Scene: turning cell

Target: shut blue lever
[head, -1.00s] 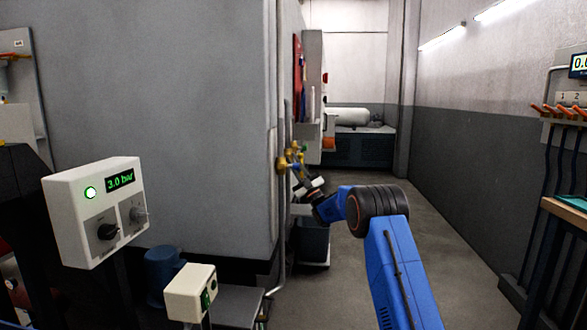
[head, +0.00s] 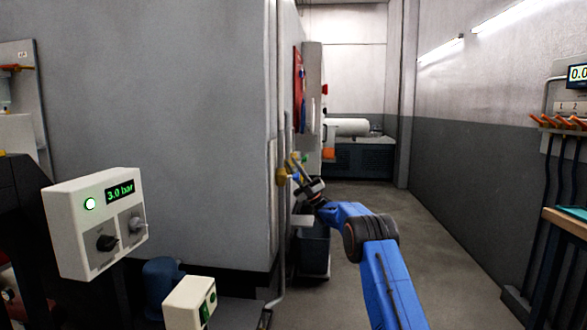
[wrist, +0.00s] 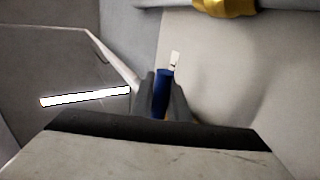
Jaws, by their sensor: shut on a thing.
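In the wrist view the blue lever (wrist: 161,92) stands between the two grey fingers of my gripper (wrist: 160,98), which are shut on it. A pale metal strip shows above its blue grip and points up in the picture toward a brass fitting (wrist: 222,6). The join between lever and valve is not clear. In the head view my gripper (head: 297,172) is beside the brass valve (head: 283,175) on the vertical pipe at the grey cabinet's corner. The lever is too small there to read its angle.
The large grey cabinet (head: 160,120) fills the left side. A dark bin (head: 314,250) stands below my gripper. A control box reading 3.0 bar (head: 95,222) is at the left front. The aisle floor (head: 425,240) to the right is clear.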

